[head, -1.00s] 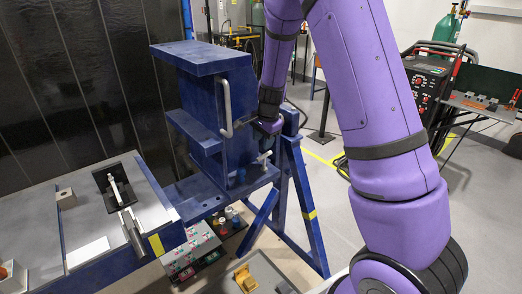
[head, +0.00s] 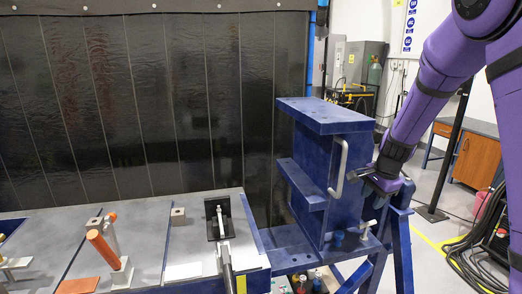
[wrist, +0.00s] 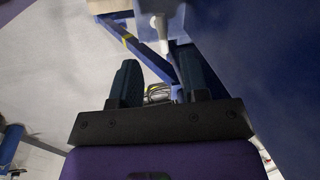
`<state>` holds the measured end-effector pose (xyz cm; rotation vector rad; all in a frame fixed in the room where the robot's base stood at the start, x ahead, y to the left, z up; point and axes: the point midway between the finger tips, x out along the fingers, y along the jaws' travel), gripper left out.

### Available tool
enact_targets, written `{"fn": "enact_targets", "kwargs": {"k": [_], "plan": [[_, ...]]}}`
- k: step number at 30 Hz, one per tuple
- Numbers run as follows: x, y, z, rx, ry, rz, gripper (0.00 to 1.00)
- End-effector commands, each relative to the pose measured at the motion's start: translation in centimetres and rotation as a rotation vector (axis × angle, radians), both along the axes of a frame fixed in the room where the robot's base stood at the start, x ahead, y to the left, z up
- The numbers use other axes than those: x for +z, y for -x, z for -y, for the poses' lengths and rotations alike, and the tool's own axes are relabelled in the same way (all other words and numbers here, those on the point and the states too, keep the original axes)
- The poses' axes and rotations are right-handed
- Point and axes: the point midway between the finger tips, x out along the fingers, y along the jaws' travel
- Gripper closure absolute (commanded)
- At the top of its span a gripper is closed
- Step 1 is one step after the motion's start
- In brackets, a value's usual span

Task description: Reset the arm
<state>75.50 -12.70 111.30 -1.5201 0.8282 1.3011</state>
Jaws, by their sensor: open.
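My gripper (head: 368,176) is beside the right face of the blue rotary jig (head: 312,172), close to its bent metal handle (head: 340,170). In the head view I cannot tell whether it touches the handle. The wrist view shows my gripper (wrist: 158,78) with its two dark fingers apart and nothing clearly between them. A pale rod with a rounded end (wrist: 161,38) shows just beyond the fingers. My purple arm comes in from the upper right of the head view.
The jig sits at the right end of a grey worktable (head: 140,240) on a blue trestle (head: 400,245). A dark curtain (head: 140,110) hangs behind.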

Motion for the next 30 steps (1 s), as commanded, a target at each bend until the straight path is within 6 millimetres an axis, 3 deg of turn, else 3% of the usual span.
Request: {"fn": "enact_targets", "kwargs": {"k": [8, 15, 24, 30], "plan": [[7.1, 4.7, -2.0, 0.221, -0.008, 0.072, 0.59], [12.8, 10.5, -3.6, 0.449, 0.030, 0.143, 0.59], [17.7, 18.7, -5.0, 0.728, 0.140, 0.221, 0.59], [19.6, 24.2, -5.5, 0.902, 0.251, 0.258, 0.59]]}}
